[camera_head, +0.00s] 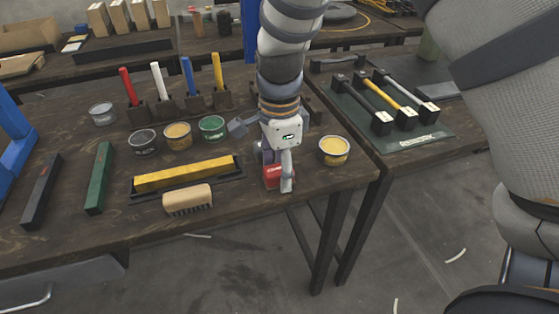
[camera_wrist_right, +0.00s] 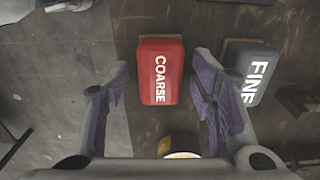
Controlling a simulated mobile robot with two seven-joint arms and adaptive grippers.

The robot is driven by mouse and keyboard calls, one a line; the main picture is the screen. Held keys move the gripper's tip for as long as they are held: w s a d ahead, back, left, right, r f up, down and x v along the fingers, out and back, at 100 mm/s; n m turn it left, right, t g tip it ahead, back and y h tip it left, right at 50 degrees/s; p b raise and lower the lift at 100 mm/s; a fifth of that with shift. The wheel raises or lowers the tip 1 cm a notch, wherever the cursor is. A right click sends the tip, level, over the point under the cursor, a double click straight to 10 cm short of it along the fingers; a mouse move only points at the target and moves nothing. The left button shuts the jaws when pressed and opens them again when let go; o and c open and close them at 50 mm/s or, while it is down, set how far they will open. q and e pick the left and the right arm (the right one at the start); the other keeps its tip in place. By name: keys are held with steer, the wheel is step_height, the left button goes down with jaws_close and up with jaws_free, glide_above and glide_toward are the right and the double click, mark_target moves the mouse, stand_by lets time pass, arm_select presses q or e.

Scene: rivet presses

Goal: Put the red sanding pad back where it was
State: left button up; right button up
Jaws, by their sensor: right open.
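The red sanding pad (camera_head: 272,181), marked COARSE, lies on the brown workbench (camera_head: 225,206) near its front edge. In the right wrist view the red pad (camera_wrist_right: 161,70) lies between and slightly beyond the fingertips. My right gripper (camera_head: 275,172) points down over the pad, and its fingers hide part of it in the head view. In the wrist view the right gripper (camera_wrist_right: 161,84) is open, with a finger on each side of the pad; I cannot tell whether either touches. A grey pad (camera_wrist_right: 249,72) marked FINE lies beside the red one. My left gripper is not in view.
A yellow-filled can (camera_head: 333,150) stands right of the gripper. A brush (camera_head: 188,199) and a yellow bar in a tray (camera_head: 187,174) lie to the left. Several paint cans and coloured handles stand behind. Hammers lie on a green mat (camera_head: 419,141) on the right bench.

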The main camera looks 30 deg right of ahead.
mark_target(280, 169)
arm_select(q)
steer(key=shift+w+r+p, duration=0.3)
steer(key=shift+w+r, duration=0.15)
arm_select(e)
step_height(280, 169, up, 12)
